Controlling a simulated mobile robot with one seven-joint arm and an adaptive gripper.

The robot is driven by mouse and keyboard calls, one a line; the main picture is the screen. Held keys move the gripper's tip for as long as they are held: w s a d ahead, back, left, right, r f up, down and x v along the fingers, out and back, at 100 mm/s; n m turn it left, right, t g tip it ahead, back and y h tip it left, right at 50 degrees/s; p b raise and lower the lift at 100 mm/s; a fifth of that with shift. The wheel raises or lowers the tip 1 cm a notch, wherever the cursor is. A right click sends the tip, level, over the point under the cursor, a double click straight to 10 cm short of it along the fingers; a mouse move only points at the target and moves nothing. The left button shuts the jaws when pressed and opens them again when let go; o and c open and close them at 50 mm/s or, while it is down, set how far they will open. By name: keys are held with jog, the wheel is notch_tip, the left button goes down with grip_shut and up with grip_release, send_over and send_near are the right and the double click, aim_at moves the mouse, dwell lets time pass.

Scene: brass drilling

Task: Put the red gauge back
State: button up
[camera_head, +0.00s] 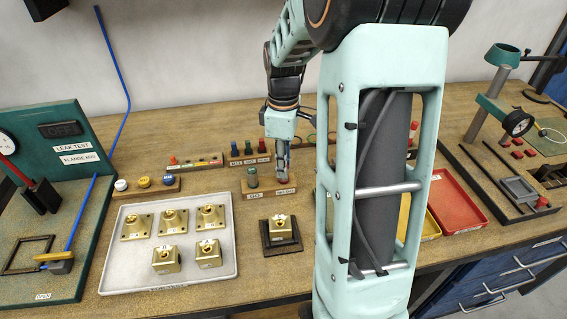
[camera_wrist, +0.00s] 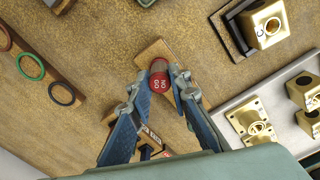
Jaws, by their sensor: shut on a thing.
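The red gauge (camera_wrist: 159,82) shows in the wrist view as a red cylinder with "NO GO" on its end. My gripper (camera_wrist: 161,90) is shut on it, one finger on each side. In the head view my gripper (camera_head: 282,172) is over the right end of the small wooden gauge block (camera_head: 268,193), and the red gauge is hidden there. The block also shows below the gauge in the wrist view (camera_wrist: 152,53). The green gauge (camera_head: 252,178) stands upright at the block's left end. I cannot tell whether the red gauge is seated in the block.
A white tray (camera_head: 231,276) with several brass parts is at front left. A dark fixture (camera_head: 268,247) holding one brass part is in front of the block. A row of coloured pegs in a rack (camera_head: 248,160) stands close behind. A red bin (camera_head: 458,200) is at right.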

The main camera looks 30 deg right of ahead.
jog(key=o, duration=1.3)
jog(key=shift+r, duration=0.15)
jog(key=shift+r+p, duration=2.95)
jog(key=shift+r, duration=0.45)
